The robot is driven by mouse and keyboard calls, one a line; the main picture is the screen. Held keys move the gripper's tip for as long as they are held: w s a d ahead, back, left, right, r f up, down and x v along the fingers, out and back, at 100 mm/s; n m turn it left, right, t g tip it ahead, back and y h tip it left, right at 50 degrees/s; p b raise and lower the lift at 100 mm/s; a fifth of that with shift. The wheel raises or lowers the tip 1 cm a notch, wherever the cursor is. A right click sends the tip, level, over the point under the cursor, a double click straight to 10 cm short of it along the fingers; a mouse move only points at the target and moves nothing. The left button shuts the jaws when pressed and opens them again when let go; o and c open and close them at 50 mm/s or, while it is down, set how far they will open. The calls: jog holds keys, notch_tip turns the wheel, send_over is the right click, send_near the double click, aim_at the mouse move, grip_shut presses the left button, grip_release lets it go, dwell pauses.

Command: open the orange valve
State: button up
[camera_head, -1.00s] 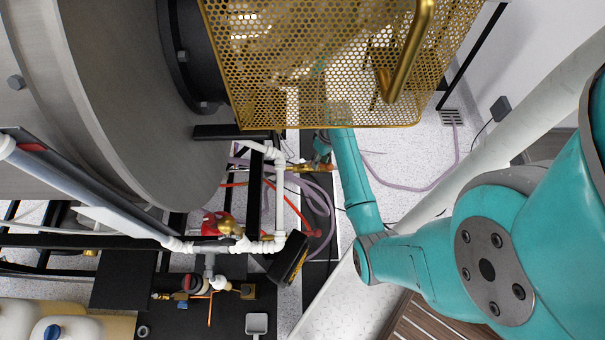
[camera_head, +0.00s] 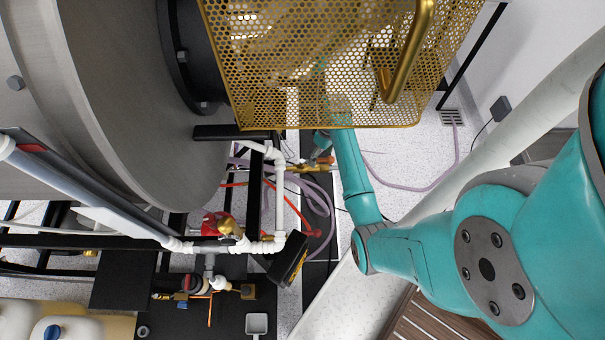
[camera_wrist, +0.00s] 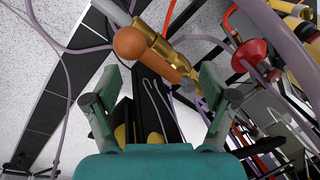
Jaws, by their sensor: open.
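The orange valve handle (camera_wrist: 163,61) shows in the wrist view as a bar with a round ball end, lying against a brass valve body (camera_wrist: 150,38). My gripper (camera_wrist: 160,78) is open, with one finger on each side of the handle's lower part. The ball end lies beyond the fingertips, towards the upper left. I cannot tell whether either finger touches the handle. In the head view a small piece of the orange valve handle (camera_head: 325,160) shows beside my arm, below the mesh guard. My gripper is mostly hidden there.
A gold mesh guard (camera_head: 250,112) hangs over my forearm in the head view. White pipes (camera_head: 279,205), purple hoses and a red valve (camera_head: 212,224) are to the left. In the wrist view a red fitting (camera_wrist: 250,54) and a purple hose lie to the right.

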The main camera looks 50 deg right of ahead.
jog(key=shift+s+d+r, duration=0.1)
jog(key=shift+d+r, duration=0.05)
jog(key=shift+r, duration=0.7)
jog(key=shift+w+d+r, duration=0.1)
jog(key=shift+d+r, duration=0.1)
jog(key=shift+r, duration=0.65)
jog(key=shift+s+d+r, duration=0.1)
jog(key=shift+d+r, duration=0.05)
jog(key=shift+r, duration=0.7)
